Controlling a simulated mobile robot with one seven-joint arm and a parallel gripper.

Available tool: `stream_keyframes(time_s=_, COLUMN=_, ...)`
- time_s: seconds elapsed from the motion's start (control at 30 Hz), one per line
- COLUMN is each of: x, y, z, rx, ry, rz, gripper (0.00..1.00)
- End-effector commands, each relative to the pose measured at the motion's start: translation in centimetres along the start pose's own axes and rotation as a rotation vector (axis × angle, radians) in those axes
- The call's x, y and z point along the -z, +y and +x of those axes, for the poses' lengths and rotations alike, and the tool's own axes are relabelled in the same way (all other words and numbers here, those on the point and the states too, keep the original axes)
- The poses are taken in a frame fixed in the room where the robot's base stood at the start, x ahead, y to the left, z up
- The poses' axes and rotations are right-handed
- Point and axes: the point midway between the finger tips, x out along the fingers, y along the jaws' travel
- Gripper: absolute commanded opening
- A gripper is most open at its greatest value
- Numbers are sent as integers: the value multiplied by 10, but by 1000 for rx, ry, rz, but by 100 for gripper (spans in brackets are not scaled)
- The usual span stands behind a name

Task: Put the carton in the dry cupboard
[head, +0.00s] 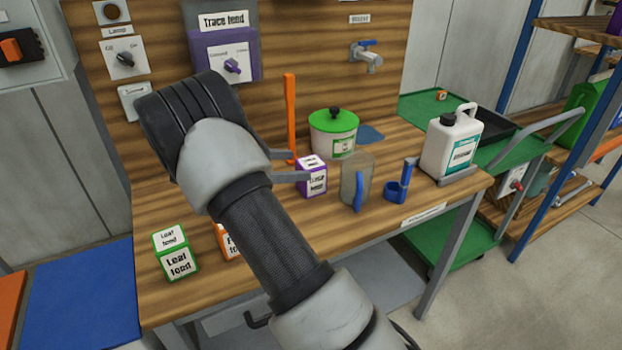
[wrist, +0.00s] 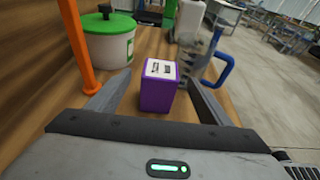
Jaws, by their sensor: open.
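A purple carton with a white top (head: 312,178) stands upright on the wooden bench, its label partly readable as a feed. In the wrist view the purple carton (wrist: 158,92) appears between the two fingers, with a gap on each side. My gripper (head: 293,166) is open and reaches over the bench from the left. A green and white "Leaf feed" carton (head: 176,254) stands at the bench's front left. An orange carton (head: 228,241) beside it is mostly hidden by my arm. I cannot identify the dry cupboard in either view.
Close behind the purple carton are an orange upright bar (head: 290,115) and a green-lidded tub (head: 333,133). Some bench front is bare.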

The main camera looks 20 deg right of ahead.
Motion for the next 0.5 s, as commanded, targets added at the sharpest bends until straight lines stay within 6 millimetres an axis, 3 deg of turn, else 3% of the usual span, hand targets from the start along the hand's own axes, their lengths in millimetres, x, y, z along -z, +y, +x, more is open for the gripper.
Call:
stream_keyframes(time_s=0.27, x=1, y=0, z=18, rx=0, ry=0, rz=0, gripper=73)
stream_keyframes(time_s=0.5, x=3, y=-2, z=52, rx=4, ry=0, rz=1, gripper=73)
